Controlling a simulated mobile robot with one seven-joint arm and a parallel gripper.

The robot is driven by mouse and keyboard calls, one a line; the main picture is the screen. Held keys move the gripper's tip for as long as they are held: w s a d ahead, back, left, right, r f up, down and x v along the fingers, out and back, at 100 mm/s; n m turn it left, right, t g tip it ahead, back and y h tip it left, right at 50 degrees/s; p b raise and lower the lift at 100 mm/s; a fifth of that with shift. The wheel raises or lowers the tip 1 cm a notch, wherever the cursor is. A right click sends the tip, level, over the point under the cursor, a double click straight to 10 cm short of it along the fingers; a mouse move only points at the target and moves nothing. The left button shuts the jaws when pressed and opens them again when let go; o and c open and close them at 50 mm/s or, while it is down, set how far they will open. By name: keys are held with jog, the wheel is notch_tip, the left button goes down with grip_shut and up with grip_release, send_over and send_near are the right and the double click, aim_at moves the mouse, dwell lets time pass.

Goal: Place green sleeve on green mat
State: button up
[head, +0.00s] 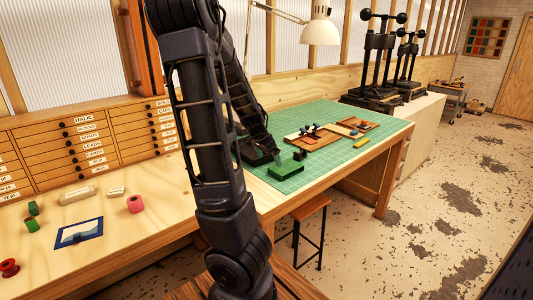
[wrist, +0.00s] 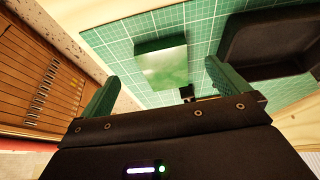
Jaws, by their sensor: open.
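The green mat (head: 345,112) is a gridded cutting mat on the right part of the bench; it also fills much of the wrist view (wrist: 115,45). A low green block (head: 286,169) with a flat, shiny top lies on it, and it shows in the wrist view (wrist: 164,67). I cannot tell whether this block is the green sleeve. Small green rolls (head: 33,225) also sit at the bench's left end. My gripper (head: 277,152) is over the mat beside the block. In the wrist view its fingers (wrist: 160,80) are apart, with nothing held between them.
A black tray (wrist: 262,42) lies near the block. Wooden trays (head: 312,136) with small tools lie farther back on the mat. A pink roll (head: 135,204), a red roll (head: 9,267) and a blue-bordered card (head: 79,233) are at left. A lamp (head: 320,30) hangs above.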

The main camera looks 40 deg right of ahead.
jog(key=shift+v, duration=1.15)
jog(key=shift+r, duration=0.1)
jog(key=w+a+r+n+t+y, duration=0.15)
jog(key=a+n, duration=0.25)
jog(key=a, duration=0.5)
jog(key=w+a+r+n+t+y, duration=0.1)
jog(key=a+r+n+y, duration=0.2)
jog(key=a, duration=0.5)
jog(key=s+a+r+n, duration=0.3)
jog(key=s+a, duration=0.1)
jog(key=a, duration=0.3)
jog(key=s+a+r+n+t, duration=0.1)
jog(key=s+a+r+n, duration=0.2)
jog(key=a, duration=0.3)
jog(key=s+a+r+n+t, duration=0.1)
jog(key=s+a+r+n, duration=0.2)
jog(key=a, duration=0.4)
jog(key=shift+s+a+r+n, duration=0.2)
jog(key=shift+s+a+n, duration=0.1)
jog(key=shift+s+n, duration=0.65)
